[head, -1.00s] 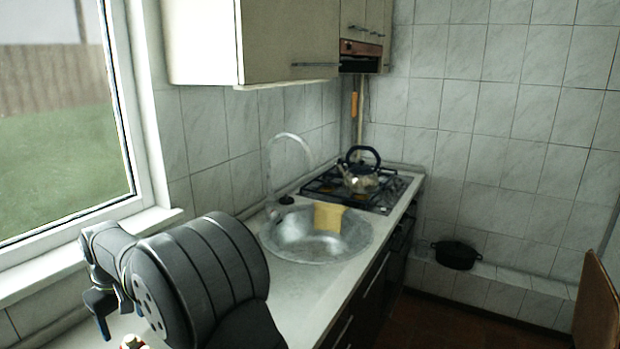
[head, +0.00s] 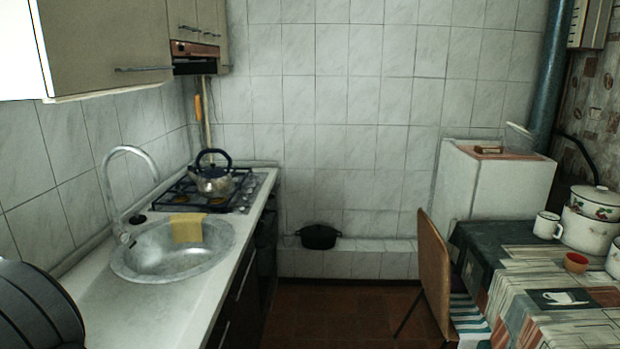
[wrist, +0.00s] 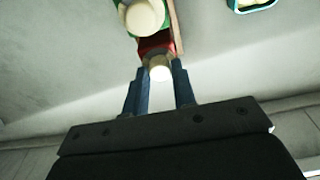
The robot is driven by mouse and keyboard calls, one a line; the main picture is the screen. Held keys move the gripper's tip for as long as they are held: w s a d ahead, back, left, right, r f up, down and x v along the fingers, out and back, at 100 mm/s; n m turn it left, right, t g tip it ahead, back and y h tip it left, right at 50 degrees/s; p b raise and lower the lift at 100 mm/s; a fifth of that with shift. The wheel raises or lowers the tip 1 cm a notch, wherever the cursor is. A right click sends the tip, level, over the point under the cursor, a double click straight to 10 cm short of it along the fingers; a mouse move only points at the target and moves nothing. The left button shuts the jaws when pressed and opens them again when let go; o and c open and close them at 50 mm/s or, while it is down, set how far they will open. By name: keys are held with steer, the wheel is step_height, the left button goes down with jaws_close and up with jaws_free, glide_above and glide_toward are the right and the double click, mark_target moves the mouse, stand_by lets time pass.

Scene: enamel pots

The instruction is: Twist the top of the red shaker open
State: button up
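In the wrist view, my gripper (wrist: 160,72) has two blue fingers, one on each side of a small white rounded piece. That piece joins a red part (wrist: 157,46), which looks like the red shaker. Most of the shaker is hidden or too small to tell. The fingertips are close to both sides of the white piece; whether they press on it I cannot tell. A green and white object (wrist: 145,14) is just beyond the red part. The head view shows neither the shaker nor my gripper, only part of my dark arm at the lower left.
In the wrist view, a green-edged object (wrist: 252,5) is at the upper right. In the head view, the sink (head: 135,262), the kettle (head: 213,181) and a black pot (head: 318,237) stand ahead. A table at right holds a mug (head: 547,225) and enamel pots (head: 590,233).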

steer(key=shift+c, duration=1)
steer(key=n, duration=0.4)
steer(key=shift+g, duration=0.3)
steer(key=shift+n, duration=1.5)
steer(key=n, duration=0.2)
steer(key=shift+n, duration=0.3)
steer(key=n+h, duration=0.1)
steer(key=n, duration=0.3)
steer(key=shift+g, duration=0.4)
